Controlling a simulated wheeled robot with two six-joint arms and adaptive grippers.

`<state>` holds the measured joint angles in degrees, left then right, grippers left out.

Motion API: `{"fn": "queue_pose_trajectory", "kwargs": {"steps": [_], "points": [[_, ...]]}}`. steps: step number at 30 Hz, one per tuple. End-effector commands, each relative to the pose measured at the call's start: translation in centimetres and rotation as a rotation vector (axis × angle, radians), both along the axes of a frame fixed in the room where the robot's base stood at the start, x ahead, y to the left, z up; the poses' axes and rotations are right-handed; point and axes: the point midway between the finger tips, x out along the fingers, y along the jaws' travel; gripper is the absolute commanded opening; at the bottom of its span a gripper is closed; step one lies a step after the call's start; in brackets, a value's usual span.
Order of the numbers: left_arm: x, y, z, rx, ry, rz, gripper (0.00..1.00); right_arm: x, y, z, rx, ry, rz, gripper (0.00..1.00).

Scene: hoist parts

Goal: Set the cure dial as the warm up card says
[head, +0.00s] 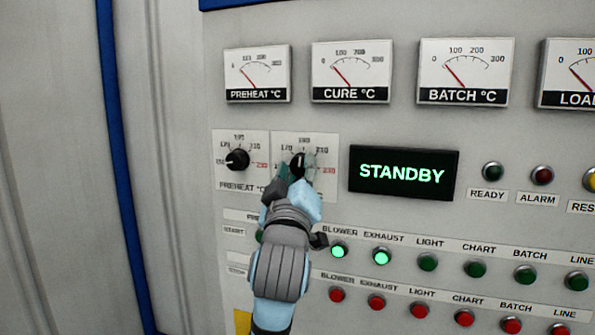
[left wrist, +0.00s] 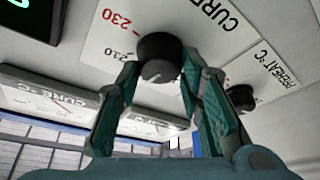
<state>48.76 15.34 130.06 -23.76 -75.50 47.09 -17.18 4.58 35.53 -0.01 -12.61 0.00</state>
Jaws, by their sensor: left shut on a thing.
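The black cure dial (head: 298,160) is on a white plate to the right of the preheat dial, with a scale that shows 190 at the top and a red 230 at the right. Its pointer looks to be near the top, but my fingers cover part of it. My left gripper (head: 297,172) is shut on the cure dial; the left wrist view shows its green fingers on either side of the knob (left wrist: 159,58). No readable warm up card shows. My right gripper is not in view.
The preheat dial (head: 237,159) is close at the left. The STANDBY display (head: 403,175) is at the right. Gauges, including the cure gauge (head: 349,72), are above. Lit green blower (head: 339,251) and exhaust buttons sit below. A yellow piece (head: 242,322) shows at the lower edge.

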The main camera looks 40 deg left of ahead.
Motion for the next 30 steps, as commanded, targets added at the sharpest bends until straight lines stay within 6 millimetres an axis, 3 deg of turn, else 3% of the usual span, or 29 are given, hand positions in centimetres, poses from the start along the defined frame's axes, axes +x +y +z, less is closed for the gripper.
{"fn": "queue_pose_trajectory", "kwargs": {"steps": [22, 23, 24, 27, 30], "points": [[-0.02, -0.03, 0.13, -0.102, -0.039, -0.001, 0.06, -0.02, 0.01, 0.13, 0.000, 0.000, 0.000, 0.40], [-0.02, -0.03, 0.13, -0.102, -0.039, -0.001, 0.35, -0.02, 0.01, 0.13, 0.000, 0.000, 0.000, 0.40], [-0.03, -0.02, 0.14, -0.102, -0.040, 0.000, 0.42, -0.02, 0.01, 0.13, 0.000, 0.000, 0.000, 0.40], [-0.02, -0.02, 0.12, -0.102, -0.038, 0.000, 0.54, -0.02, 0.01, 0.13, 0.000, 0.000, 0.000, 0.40], [-0.01, -0.01, 0.09, -0.102, -0.038, 0.001, 0.54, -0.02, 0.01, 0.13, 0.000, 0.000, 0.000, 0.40]]}}
